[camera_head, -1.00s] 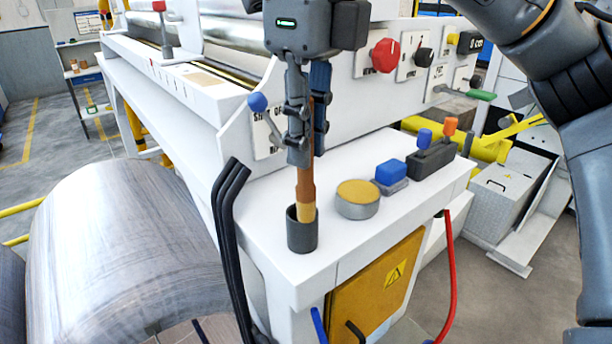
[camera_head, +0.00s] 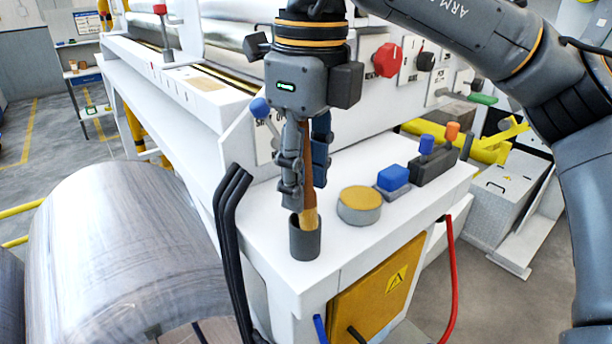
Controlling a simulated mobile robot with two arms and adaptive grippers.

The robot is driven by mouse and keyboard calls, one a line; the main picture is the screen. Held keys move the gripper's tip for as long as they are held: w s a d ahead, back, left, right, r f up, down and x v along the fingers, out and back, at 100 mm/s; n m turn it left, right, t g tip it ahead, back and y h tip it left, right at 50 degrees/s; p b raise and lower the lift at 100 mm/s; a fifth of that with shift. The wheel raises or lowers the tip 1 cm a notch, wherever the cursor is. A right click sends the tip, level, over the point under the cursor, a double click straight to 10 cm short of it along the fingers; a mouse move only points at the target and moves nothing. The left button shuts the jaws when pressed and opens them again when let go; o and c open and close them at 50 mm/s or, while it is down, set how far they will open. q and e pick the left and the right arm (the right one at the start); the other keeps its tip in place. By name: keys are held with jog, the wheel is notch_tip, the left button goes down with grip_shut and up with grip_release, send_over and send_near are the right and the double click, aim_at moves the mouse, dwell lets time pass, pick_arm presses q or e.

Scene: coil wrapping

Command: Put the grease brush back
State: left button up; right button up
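The grease brush (camera_head: 308,192) has a brown wooden handle and a paler lower end. It stands nearly upright, with its lower end inside the mouth of a dark grey cup (camera_head: 305,241) on the white cabinet top. My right gripper (camera_head: 306,198) points down just above the cup, with its fingers on both sides of the handle and shut on it. Whether the brush touches the cup's bottom is hidden by the cup wall. My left gripper is not in view.
A round tin with a yellow top (camera_head: 359,204) stands just right of the cup. A blue button block (camera_head: 392,178) and a lever box (camera_head: 433,163) sit farther right. Black cables (camera_head: 228,225) run left of the cabinet, beside a large metal coil (camera_head: 120,255).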

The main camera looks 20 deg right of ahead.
aim_at(307, 129)
jog(key=shift+f, duration=0.1)
jog(key=r, duration=0.5)
jog(key=shift+w+d+r, duration=0.15)
jog(key=shift+w+d, duration=0.05)
jog(key=shift+w, duration=0.2)
jog(key=r, duration=0.1)
jog(key=r+p, duration=0.1)
jog(key=r, duration=0.1)
jog(key=s+r, duration=0.1)
jog(key=r, duration=0.1)
jog(key=shift+r, duration=0.25)
jog(key=shift+w+r, duration=0.15)
jog(key=shift+r, duration=0.2)
jog(key=shift+w, duration=0.1)
